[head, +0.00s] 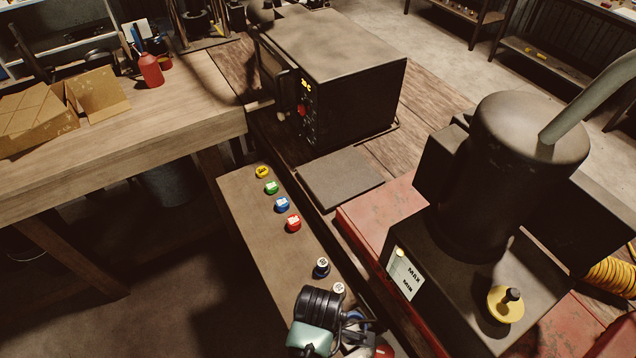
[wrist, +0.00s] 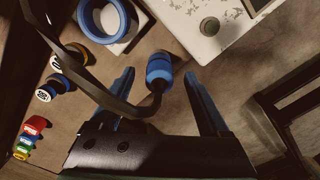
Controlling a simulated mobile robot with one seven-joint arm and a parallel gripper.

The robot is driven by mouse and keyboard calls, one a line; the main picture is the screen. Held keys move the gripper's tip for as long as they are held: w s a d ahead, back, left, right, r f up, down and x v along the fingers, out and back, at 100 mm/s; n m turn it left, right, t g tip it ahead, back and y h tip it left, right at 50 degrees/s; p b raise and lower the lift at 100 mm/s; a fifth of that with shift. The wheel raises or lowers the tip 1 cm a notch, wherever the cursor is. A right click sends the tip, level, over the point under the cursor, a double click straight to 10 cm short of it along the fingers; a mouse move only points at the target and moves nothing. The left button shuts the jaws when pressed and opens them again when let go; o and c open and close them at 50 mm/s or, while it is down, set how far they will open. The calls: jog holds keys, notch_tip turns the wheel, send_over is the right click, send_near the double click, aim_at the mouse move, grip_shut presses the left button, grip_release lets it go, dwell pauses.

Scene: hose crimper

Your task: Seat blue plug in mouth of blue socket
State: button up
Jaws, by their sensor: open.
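In the wrist view, the blue plug (wrist: 158,65) is a short ribbed blue cylinder with a black cable bending away from its near end. My gripper (wrist: 159,77) is open, with one finger on each side of the plug and visible gaps between. I cannot tell how far the plug is below the fingertips. A thick blue ring (wrist: 87,23), which looks like the mouth of the blue socket, lies up and left of the plug, apart from it. In the head view, my wrist covers this area at the bottom, and the plug cannot be made out.
Red (head: 293,222), blue (head: 282,204), green (head: 271,187) and yellow (head: 262,172) caps line the narrow bench (head: 265,240). Two white-faced dark pieces stand nearer my wrist. The black cable (wrist: 87,83) crosses left of the fingers. A large dark machine (head: 485,190) stands right.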

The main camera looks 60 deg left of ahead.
jog(key=shift+f, duration=1.3)
grip_shut()
